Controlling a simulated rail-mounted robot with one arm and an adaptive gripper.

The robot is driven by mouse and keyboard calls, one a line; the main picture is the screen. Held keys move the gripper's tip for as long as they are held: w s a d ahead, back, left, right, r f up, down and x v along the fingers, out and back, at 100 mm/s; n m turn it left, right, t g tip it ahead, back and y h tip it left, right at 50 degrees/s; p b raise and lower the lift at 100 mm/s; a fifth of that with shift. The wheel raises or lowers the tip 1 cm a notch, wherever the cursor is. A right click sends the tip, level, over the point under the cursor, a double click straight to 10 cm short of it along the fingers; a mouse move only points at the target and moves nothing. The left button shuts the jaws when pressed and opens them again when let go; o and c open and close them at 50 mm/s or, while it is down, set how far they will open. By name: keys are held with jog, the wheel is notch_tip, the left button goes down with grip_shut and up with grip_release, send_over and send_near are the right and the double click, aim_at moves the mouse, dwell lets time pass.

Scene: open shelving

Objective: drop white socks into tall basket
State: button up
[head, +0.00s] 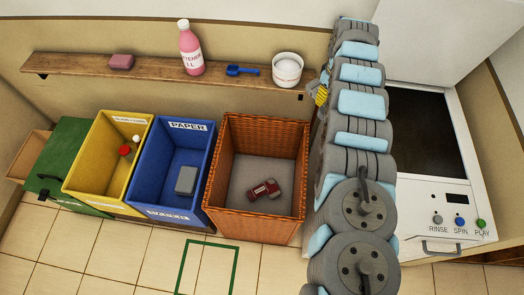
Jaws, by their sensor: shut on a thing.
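The tall basket (221,181) is orange-brown woven wicker with a grey bottom. It stands on the floor right of the blue bin, and a red toy car (265,190) lies inside it. I see no white socks in the basket or elsewhere in view. My arm rises through the picture just right of the basket, partly close to its right wall. The arm's end and my gripper cannot be made out, so what it holds is hidden.
A blue PAPER bin (187,126), a yellow bin (103,122) and a green box (62,150) stand left of the basket. Above, a wall shelf (150,68) carries a pink bottle (190,52), blue scoop (240,71) and white tub (287,70). A washing machine (418,221) stands right.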

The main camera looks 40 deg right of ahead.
jog(key=shift+w+a+f+n, duration=0.45)
jog(key=shift+w+a, duration=0.25)
jog(key=shift+w, duration=0.2)
jog(key=shift+w+a+f, duration=0.35)
jog(key=shift+a+f, duration=0.1)
jog(key=shift+f, duration=0.15)
jog(key=w+a+f+n+b, duration=0.2)
jog(key=w+a+f+n, duration=0.1)
jog(key=a+f, duration=0.7)
jog(key=w+a+f+n+b, duration=0.3)
jog(key=a+f, duration=0.6)
jog(key=f, duration=0.6)
jog(key=shift+w+a+f+n, duration=0.15)
jog(key=shift+w+a+n, duration=0.25)
jog(key=shift+n, duration=0.65)
jog(key=o, duration=1.2)
